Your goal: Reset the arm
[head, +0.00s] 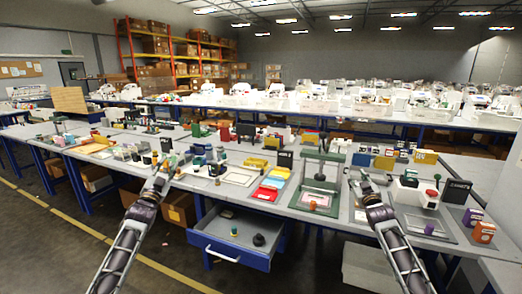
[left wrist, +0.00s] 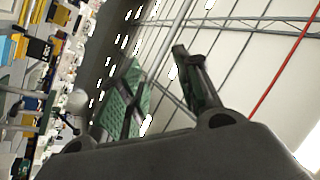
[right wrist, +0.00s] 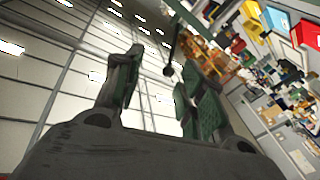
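My left gripper (head: 162,172) is raised at the front edge of the workbench, left of the open drawer, with its fingers pointing up and away. In the left wrist view its two fingers (left wrist: 155,62) stand apart with nothing between them. My right gripper (head: 364,178) is raised over the bench, just right of a green frame-like device (head: 322,185). In the right wrist view its fingers (right wrist: 162,62) are also apart and empty. Neither gripper visibly holds anything. I cannot make out a pen plotter for certain.
An open blue drawer (head: 230,243) with a few small items juts out below the bench. Red and yellow trays (head: 268,190) lie left of the green device. A white unit with a red button (head: 415,192) and orange and purple blocks (head: 483,232) stand at right.

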